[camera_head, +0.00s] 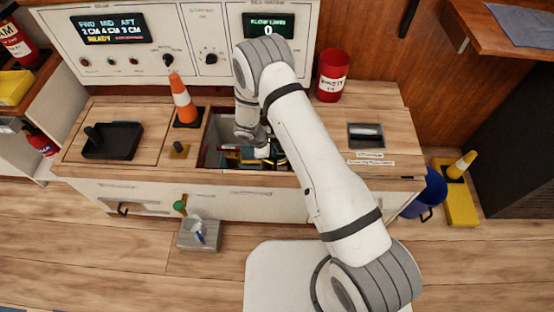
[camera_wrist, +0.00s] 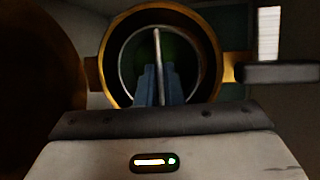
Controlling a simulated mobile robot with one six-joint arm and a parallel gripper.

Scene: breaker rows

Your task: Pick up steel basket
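In the wrist view, the steel basket (camera_wrist: 124,62) shows as a thin, bright round rim inside a brass-coloured ring (camera_wrist: 210,45). A thin steel bar, apparently its handle, runs upright across the middle of the opening. The blue-grey fingers of my gripper (camera_wrist: 160,72) reach into the opening close to this bar. It is too dark to tell whether they grip it. In the head view, my gripper (camera_head: 262,152) is down in the open recess in the counter, and my arm hides much of it. I cannot make out the basket there.
The recess (camera_head: 211,150) has walls close around my gripper. An orange-and-white cone (camera_head: 182,100) and a black tray (camera_head: 112,140) stand to its left. A red can (camera_head: 332,75) stands behind at right. A dark horizontal bar (camera_wrist: 275,73) lies right of the ring.

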